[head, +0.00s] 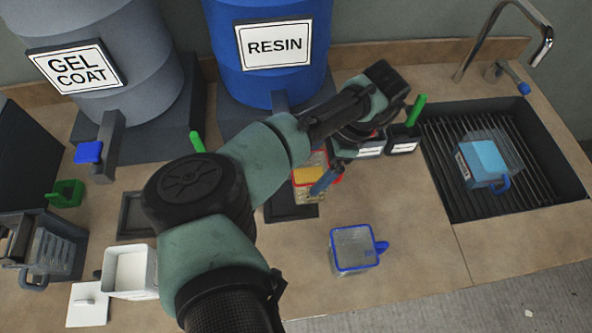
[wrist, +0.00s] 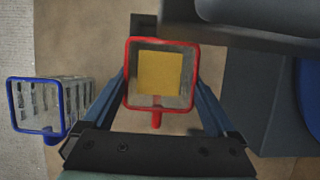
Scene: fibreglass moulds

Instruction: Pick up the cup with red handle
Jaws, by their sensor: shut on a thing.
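The cup with red handle (head: 308,191) is a clear square cup with a red rim and something yellow inside. In the wrist view the cup (wrist: 131,84) sits between the two fingers, its red handle pointing toward the gripper base. My gripper (wrist: 160,88) is shut on the cup, a finger along each side.
A blue-rimmed cup (head: 353,250) stands in front on the counter. A blue-handled cup (head: 484,162) lies in the sink (head: 450,205) at right. The blue resin barrel (head: 270,75) and grey gel coat barrel (head: 105,60) stand behind. A white container (head: 130,272) is at front left.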

